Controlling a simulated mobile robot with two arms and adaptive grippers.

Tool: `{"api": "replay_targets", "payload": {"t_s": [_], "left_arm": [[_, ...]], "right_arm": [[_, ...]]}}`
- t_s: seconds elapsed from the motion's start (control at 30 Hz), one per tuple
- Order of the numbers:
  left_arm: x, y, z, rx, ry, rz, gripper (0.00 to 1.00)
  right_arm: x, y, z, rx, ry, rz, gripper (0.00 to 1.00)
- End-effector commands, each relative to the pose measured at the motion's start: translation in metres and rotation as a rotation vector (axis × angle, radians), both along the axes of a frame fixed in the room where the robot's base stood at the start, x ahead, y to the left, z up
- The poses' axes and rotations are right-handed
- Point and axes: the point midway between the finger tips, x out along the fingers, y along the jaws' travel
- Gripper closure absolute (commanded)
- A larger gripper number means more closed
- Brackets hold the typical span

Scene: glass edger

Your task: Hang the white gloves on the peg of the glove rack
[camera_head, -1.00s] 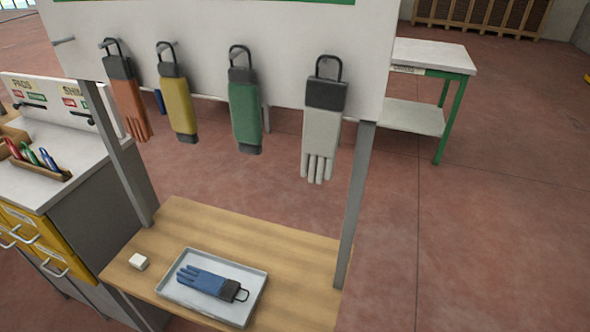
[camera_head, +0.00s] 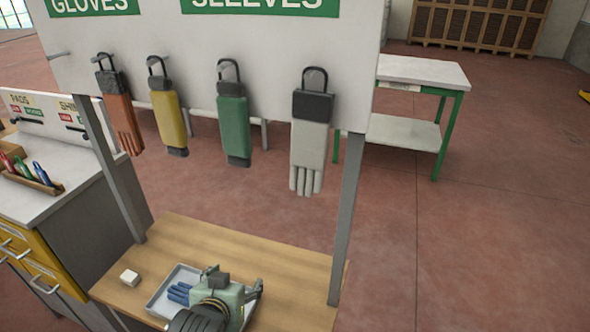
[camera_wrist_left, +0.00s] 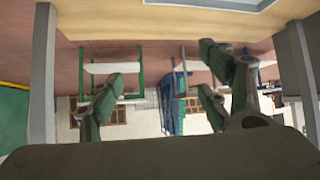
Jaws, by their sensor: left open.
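The white gloves (camera_head: 308,145) hang by the loop of their dark cuff at the right end of the white glove rack board (camera_head: 290,40), fingers down. A bare peg (camera_head: 60,56) sticks out at the board's far left. My left gripper (camera_head: 236,278) is open, low over the tray and well below the hanging white gloves. Its two green fingers stand apart in the left wrist view (camera_wrist_left: 155,95), with nothing between them. A blue glove (camera_head: 178,293) lies in the tray, partly hidden by my gripper. My right gripper is not in view.
Orange gloves (camera_head: 122,122), a yellow sleeve (camera_head: 169,118) and a green sleeve (camera_head: 233,125) hang left of the white gloves. The grey tray (camera_head: 160,302) and a small white block (camera_head: 130,278) rest on the wooden shelf (camera_head: 285,262). A post (camera_head: 346,220) stands at right.

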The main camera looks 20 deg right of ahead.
Motion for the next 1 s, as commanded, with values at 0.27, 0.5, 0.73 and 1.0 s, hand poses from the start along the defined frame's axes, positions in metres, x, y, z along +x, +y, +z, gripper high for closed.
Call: {"api": "replay_targets", "payload": {"t_s": [0.27, 0.5, 0.73, 1.0], "left_arm": [[-0.001, -0.076, 0.200, -0.123, -0.344, -0.112, 0.30], [-0.046, -0.113, 0.307, -0.205, -0.550, -0.209, 0.30], [-0.066, -0.126, 0.340, -0.233, -0.619, -0.248, 0.30], [-0.036, -0.145, 0.342, -0.230, -0.618, -0.248, 0.30]], "right_arm": [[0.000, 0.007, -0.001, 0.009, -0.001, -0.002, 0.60], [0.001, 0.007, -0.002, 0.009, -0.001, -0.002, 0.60], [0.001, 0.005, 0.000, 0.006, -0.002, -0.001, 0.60], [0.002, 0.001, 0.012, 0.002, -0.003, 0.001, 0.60]]}}
